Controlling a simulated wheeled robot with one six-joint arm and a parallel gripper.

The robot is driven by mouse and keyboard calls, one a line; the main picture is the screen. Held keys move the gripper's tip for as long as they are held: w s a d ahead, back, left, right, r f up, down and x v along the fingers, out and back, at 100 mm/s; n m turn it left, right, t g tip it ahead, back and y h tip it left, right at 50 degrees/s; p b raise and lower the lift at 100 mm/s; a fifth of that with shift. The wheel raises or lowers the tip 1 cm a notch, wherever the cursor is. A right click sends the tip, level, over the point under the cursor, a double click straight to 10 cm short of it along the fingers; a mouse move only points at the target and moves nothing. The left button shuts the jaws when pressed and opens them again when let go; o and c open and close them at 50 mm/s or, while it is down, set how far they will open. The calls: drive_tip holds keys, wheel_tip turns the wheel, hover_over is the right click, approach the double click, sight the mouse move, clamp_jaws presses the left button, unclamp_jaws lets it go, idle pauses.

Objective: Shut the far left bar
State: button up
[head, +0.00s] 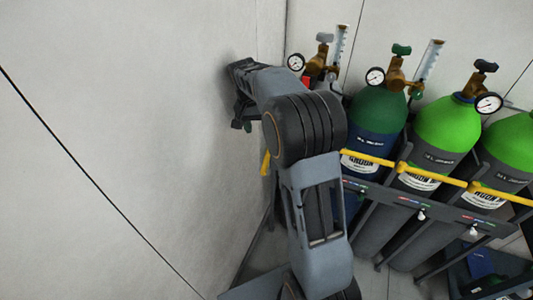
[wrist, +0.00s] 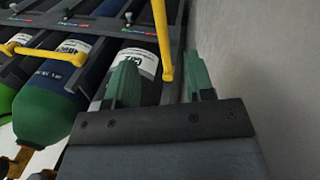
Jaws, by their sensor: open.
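The far left bar (wrist: 161,35) is yellow and stands swung out, not across its cylinder. In the wrist view its free end lies between my gripper's two green fingers in the picture. My gripper (wrist: 160,68) is open; I cannot tell whether a finger touches the bar. In the head view a short piece of this bar (head: 265,163) shows left of my arm, below my gripper (head: 242,124) by the wall. The far left cylinder, with a white label (wrist: 143,58), is partly hidden by the left finger; in the head view my arm covers most of it.
Other yellow bars (head: 367,157) (head: 435,175) lie across the neighbouring green-topped cylinders (head: 447,124) in the dark rack (head: 455,218). Gauges and valves (head: 398,70) rise above them. A plain pale wall (wrist: 250,60) stands close to the right of my gripper in the wrist view.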

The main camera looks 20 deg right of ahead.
sight(266, 156)
drive_tip(key=shift+m, duration=0.3)
drive_tip(key=d+f, duration=0.1)
drive_tip(key=f, duration=0.3)
drive_tip(key=d+f+p, duration=0.1)
drive_tip(key=f, duration=0.4)
drive_tip(key=d+f, duration=0.1)
drive_tip(key=f, duration=0.4)
drive_tip(key=shift+s, duration=0.3)
drive_tip(key=shift+a, duration=0.1)
clamp_jaws()
